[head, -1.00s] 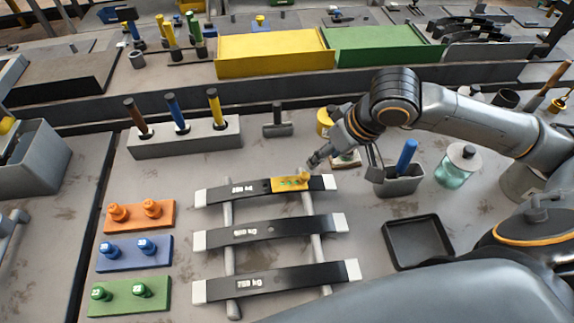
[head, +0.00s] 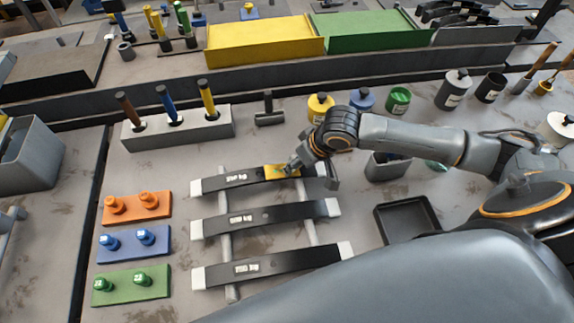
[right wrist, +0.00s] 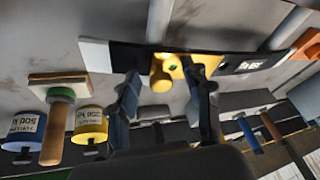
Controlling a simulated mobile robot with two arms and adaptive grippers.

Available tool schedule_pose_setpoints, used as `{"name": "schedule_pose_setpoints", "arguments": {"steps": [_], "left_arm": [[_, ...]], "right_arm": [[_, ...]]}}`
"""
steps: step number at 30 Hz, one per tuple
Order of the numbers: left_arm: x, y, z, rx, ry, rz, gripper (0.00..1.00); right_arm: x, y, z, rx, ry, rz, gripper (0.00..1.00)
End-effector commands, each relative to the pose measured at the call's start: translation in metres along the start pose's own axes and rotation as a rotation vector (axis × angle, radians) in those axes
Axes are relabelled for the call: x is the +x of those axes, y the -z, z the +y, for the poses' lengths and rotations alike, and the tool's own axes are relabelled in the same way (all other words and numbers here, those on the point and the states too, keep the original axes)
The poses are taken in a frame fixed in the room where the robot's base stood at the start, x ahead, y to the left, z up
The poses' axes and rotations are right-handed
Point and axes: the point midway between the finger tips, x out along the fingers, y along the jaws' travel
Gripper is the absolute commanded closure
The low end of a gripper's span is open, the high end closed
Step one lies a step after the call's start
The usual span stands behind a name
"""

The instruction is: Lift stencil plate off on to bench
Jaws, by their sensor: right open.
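The yellow stencil plate (head: 275,171) lies on the farthest of the dark, white-ended leaf springs (head: 222,181), right of its weight marking. My right gripper (head: 291,167) is at the plate's right part, coming from the right. In the right wrist view its open fingers (right wrist: 163,74) stand either side of the knob; the right finger overlaps the plate's edge. Whether they touch it I cannot tell. My left gripper is not in view.
Two more leaf springs (head: 265,217) lie nearer on the rack bars. Orange, blue and green stamp boards (head: 132,276) stand at left. A grey block (head: 220,125) holds handled tools behind. An empty black tray (head: 404,237) is at right. Paint pots (head: 320,104) stand behind my right arm.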

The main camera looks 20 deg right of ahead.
Motion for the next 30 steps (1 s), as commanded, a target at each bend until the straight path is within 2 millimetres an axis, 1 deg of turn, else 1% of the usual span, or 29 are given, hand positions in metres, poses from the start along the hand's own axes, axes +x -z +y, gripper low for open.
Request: {"name": "schedule_pose_setpoints", "arguments": {"steps": [6, 8, 9, 11, 12, 13, 14, 24, 26, 30], "left_arm": [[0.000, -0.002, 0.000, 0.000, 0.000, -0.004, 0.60], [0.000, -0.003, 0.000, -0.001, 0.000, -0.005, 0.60], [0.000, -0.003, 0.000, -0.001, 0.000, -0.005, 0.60], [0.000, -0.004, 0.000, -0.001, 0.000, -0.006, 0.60], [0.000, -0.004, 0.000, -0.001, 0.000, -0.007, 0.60], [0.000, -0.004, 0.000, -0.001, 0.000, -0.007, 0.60], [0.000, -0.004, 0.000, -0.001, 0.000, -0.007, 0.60], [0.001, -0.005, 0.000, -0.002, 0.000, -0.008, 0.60], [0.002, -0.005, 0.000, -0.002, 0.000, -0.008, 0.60], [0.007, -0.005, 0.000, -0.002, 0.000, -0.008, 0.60]], "right_arm": [[0.001, 0.000, 0.000, 0.000, -0.001, 0.000, 0.51], [0.001, 0.000, 0.000, 0.000, -0.001, 0.000, 0.63], [0.001, 0.000, 0.000, 0.000, -0.001, 0.000, 0.71], [0.001, 0.000, 0.000, 0.000, -0.001, -0.001, 0.83], [0.001, 0.000, 0.000, 0.000, -0.001, -0.001, 0.91], [0.001, 0.000, 0.000, 0.000, -0.001, -0.001, 0.98], [0.001, -0.001, 0.000, 0.000, -0.001, -0.001, 1.00], [0.001, -0.001, 0.000, 0.000, 0.000, -0.002, 1.00], [-0.001, 0.000, 0.000, 0.001, 0.000, -0.002, 1.00], [-0.010, 0.005, -0.001, 0.000, 0.000, 0.002, 1.00]]}}
